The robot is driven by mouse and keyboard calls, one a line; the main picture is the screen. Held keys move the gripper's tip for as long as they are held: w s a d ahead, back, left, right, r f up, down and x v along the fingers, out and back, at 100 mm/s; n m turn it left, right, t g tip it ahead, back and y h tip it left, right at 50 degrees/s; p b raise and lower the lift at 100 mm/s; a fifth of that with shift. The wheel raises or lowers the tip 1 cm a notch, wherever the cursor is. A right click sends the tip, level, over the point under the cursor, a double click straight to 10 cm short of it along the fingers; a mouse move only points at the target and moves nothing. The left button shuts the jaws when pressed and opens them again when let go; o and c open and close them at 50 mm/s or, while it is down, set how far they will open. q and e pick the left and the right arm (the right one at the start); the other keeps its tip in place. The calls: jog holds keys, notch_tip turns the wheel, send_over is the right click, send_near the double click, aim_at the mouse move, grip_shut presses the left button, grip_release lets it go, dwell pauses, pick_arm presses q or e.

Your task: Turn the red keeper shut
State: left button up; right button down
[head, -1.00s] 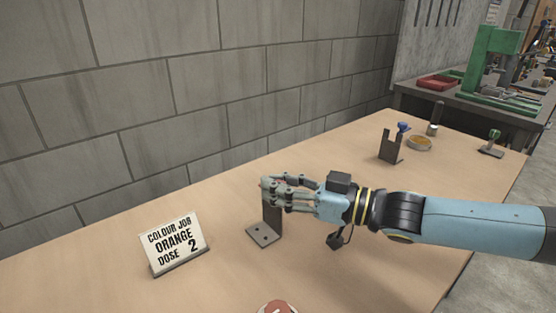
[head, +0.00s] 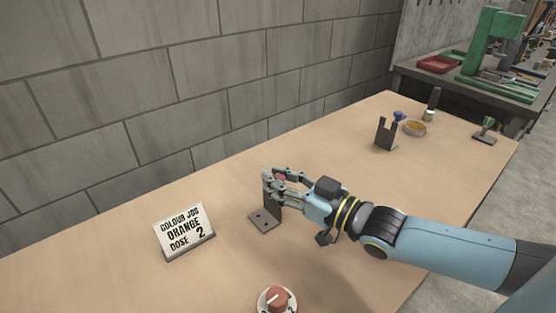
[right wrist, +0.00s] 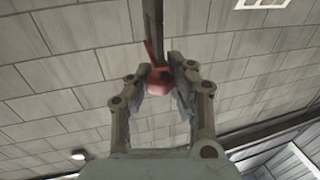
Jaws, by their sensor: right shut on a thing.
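The red keeper (right wrist: 160,77) shows in the right wrist view between my right gripper's fingertips, at the dark upright of its bracket. In the head view the keeper (head: 280,178) is mostly hidden by the fingers. The dark bracket (head: 264,219) stands on the table with its foot plate showing. My right gripper (head: 273,183) is shut on the red keeper at the top of the bracket. How far the keeper is turned I cannot tell. My left gripper is not in view.
A sign (head: 184,232) reading "COLOUR JOB ORANGE DOSE 2" stands left of the bracket. A red dial (head: 277,299) is at the front edge of view. A second bracket with a blue part (head: 385,134) and a dish (head: 414,128) stand at the back right.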

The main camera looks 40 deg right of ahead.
jog(key=c, duration=1.1)
grip_release()
jog(key=shift+s, duration=0.1)
jog(key=s+d, duration=0.1)
jog(key=s, duration=1.1)
jog(key=shift+d, duration=0.35)
jog(key=shift+f, duration=0.1)
